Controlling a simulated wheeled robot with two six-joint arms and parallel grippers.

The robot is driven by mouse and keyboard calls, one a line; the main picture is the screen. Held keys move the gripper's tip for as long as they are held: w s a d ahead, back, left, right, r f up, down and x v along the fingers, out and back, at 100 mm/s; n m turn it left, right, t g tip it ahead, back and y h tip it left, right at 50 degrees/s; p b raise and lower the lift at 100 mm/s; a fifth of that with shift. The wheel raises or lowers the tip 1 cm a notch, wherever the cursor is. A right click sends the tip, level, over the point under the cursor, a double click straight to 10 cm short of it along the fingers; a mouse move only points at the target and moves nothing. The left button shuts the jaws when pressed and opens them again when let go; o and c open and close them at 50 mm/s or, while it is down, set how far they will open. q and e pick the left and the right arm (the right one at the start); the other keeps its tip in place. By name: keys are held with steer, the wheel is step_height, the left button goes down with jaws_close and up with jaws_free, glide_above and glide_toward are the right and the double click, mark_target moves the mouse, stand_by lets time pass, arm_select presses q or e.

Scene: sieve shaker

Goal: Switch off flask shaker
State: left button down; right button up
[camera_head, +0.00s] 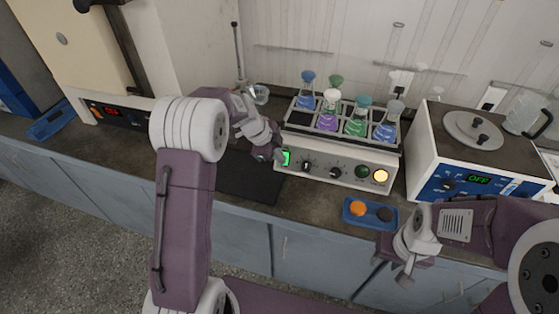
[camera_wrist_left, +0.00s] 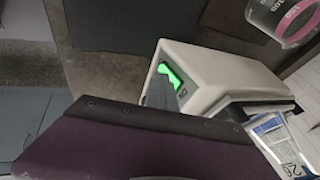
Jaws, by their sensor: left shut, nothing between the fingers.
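The flask shaker (camera_head: 318,166) stands mid-counter, a cream box with knobs and a rack of flasks on top. Its green-lit switch (camera_head: 286,158) is at the left end of the front panel. In the left wrist view the switch (camera_wrist_left: 169,76) glows green, with lettering that looks like "ON" beside it. My left gripper (camera_head: 277,154) is shut and empty, right by the switch; I cannot tell if it touches. In the wrist view its dark finger (camera_wrist_left: 150,140) fills the bottom, in front of the panel. My right gripper (camera_head: 394,262) appears open and empty, in front of the counter edge.
A blue tray (camera_head: 350,221) with an orange and a dark round piece lies in front of the shaker. A white-and-blue device reading OFF (camera_head: 470,187) stands to the right. A dark mat (camera_head: 245,180) lies to the left.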

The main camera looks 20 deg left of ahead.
arm_select(q)
steer(key=shift+s+p, duration=0.15)
steer(key=shift+p, duration=0.5)
arm_select(e)
steer(key=shift+s+f, duration=0.1)
steer(key=shift+f, duration=0.2)
arm_select(q)
steer(key=shift+w, duration=0.2)
steer(key=shift+r+p, duration=0.35)
steer(key=shift+r, duration=0.35)
arm_select(e)
steer(key=shift+r, duration=0.3)
arm_select(q)
steer(key=shift+d, duration=0.1)
